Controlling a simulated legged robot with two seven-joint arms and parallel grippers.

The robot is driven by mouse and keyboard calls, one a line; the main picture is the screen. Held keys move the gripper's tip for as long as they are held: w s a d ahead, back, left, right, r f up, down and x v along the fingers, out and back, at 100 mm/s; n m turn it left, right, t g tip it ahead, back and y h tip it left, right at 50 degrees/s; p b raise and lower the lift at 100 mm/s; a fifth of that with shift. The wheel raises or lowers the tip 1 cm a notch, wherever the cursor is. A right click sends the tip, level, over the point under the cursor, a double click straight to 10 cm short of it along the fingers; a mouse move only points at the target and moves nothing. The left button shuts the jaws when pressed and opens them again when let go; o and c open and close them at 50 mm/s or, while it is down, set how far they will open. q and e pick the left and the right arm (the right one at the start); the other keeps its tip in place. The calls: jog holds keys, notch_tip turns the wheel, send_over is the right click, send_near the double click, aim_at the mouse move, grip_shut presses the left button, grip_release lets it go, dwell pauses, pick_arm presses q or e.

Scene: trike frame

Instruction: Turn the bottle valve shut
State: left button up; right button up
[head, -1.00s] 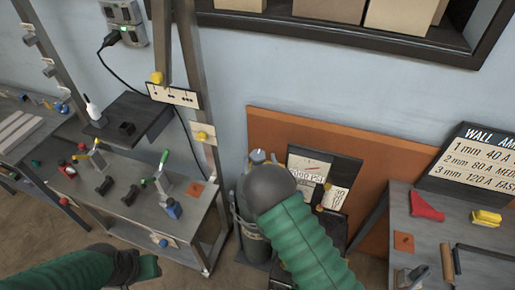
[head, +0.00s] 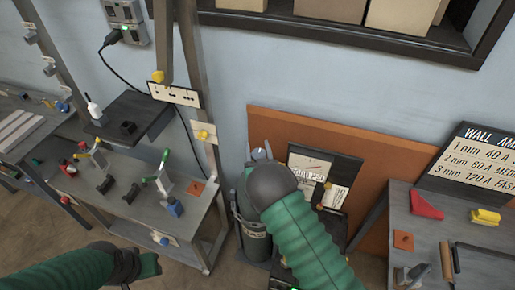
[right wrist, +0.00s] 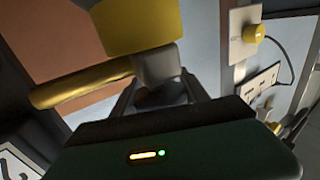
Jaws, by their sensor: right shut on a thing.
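The grey gas bottle (head: 255,243) stands upright against the wall in the head view, partly hidden behind my right arm. My right gripper (head: 262,154) is at the bottle's top and mostly hidden by my own wrist. In the right wrist view, its fingers (right wrist: 160,94) are shut on a small grey valve knob (right wrist: 157,66). The knob joins a yellow brass valve body (right wrist: 138,25), with a brass side pipe (right wrist: 80,91) running left. My left gripper (head: 150,266) is low at the left, away from the bottle; its jaw opening is unclear.
A grey bench (head: 150,219) with clamps and small parts stands left of the bottle. An orange panel (head: 400,164) and a black box with a white dial plate (head: 309,167) are behind and right. Another table (head: 450,235) stands at the far right.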

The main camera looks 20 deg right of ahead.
jog(key=shift+c, duration=1.2)
jog(key=shift+f+m+h+b, duration=0.2)
jog(key=shift+m+h+b, duration=0.15)
jog(key=shift+b, duration=0.2)
jog(key=shift+r+h, duration=0.1)
jog(key=shift+h, duration=0.15)
jog(key=shift+d, duration=0.1)
jog(key=o, duration=1.4)
jog(key=shift+c, duration=0.2)
jog(key=shift+r, duration=0.1)
jog(key=b+v, duration=0.1)
jog(key=v, duration=1.6)
jog(key=shift+w, duration=0.1)
